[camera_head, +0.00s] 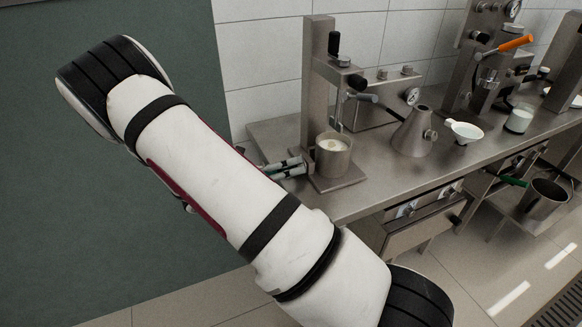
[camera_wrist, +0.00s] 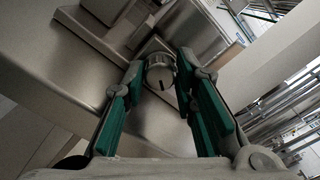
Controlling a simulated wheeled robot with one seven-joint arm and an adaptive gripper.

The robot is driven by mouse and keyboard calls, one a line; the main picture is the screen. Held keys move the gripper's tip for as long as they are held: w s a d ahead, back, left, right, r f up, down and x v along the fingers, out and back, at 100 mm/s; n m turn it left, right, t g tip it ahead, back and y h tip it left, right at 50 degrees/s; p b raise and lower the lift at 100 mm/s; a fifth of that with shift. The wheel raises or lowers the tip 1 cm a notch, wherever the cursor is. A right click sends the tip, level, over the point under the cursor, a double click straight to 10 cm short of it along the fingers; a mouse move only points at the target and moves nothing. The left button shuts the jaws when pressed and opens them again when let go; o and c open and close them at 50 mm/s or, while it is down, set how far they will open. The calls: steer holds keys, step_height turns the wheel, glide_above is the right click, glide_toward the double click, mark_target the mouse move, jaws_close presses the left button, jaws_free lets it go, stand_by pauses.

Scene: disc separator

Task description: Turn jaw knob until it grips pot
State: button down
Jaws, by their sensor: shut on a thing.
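The pot (camera_head: 333,160) is a metal cup with pale contents, standing upright on the separator's base plate (camera_head: 340,181). My gripper (camera_head: 298,167) reaches in from the left, low beside the pot. In the wrist view my gripper (camera_wrist: 160,70) has its green-padded fingers on both sides of a round grey jaw knob (camera_wrist: 160,74) with a dark slot, and it is shut on that knob. In the head view the fingers cover the knob. Whether the jaw touches the pot cannot be seen.
The separator's upright column (camera_head: 319,85) with black levers rises behind the pot. A metal cone flask (camera_head: 412,133), a white funnel (camera_head: 465,132) and a glass of white liquid (camera_head: 519,119) stand further right on the steel counter (camera_head: 385,181). A green-handled pan (camera_head: 543,200) is lower right.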

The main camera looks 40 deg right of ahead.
steer(key=c, duration=1.3)
jaws_free()
